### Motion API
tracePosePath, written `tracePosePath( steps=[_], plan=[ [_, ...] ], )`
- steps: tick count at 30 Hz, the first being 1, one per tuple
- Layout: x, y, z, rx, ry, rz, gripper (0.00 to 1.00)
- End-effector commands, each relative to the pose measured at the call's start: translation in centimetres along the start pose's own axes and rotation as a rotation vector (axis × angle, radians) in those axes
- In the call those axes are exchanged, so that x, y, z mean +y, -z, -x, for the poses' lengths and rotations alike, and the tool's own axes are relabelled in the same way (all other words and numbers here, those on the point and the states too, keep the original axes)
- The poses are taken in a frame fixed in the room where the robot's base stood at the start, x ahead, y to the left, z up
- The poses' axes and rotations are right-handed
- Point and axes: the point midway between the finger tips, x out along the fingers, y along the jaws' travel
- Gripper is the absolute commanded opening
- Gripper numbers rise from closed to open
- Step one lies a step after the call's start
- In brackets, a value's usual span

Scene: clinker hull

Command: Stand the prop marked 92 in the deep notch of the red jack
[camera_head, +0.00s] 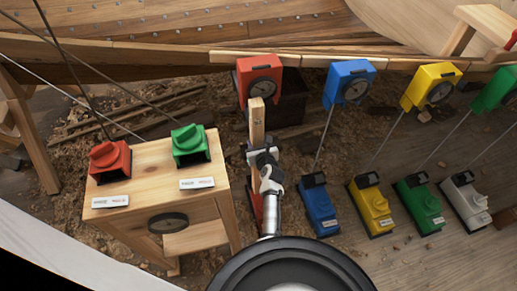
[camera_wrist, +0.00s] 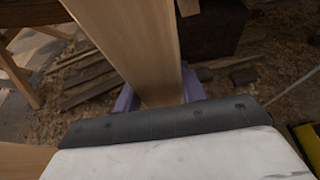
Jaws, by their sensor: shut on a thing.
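A pale wooden prop (camera_head: 257,122) stands roughly upright in my gripper (camera_head: 262,157), which is shut on it. In the wrist view the prop (camera_wrist: 135,45) runs between the finger pads of my gripper (camera_wrist: 158,92). No number can be read on it. Its top end is just below or in front of the red dial box (camera_head: 259,75) under the hull. The red jack (camera_head: 256,206) is on the floor below, mostly hidden behind my arm. Its notches and the prop's lower end are hidden, so I cannot tell whether they touch.
Blue (camera_head: 320,208), yellow (camera_head: 371,205), green (camera_head: 419,206) and grey (camera_head: 465,203) jacks stand close on the right, with thin rods rising behind. A wooden bench (camera_head: 150,183) at left carries a red block (camera_head: 110,161) and a green block (camera_head: 190,145). The hull planks (camera_head: 180,55) run overhead.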

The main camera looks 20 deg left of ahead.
Motion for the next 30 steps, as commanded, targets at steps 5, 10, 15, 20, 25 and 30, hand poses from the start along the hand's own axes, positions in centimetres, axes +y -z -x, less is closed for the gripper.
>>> tracePosePath(
  steps=[5, 10, 15, 20, 25, 30],
  plan=[
    [0.0, 0.6, -0.8, -0.005, 0.000, -0.001, 0.00],
    [0.0, 1.4, -1.1, -0.005, 0.000, 0.001, 0.00],
    [0.0, 2.2, -1.5, -0.005, 0.001, 0.001, 0.00],
    [0.0, 3.0, -1.9, -0.005, 0.000, 0.000, 0.00],
    [0.0, 3.8, -2.3, -0.005, 0.001, 0.000, 0.00],
    [0.0, 4.7, -2.6, -0.005, 0.001, 0.000, 0.00]
  ],
)
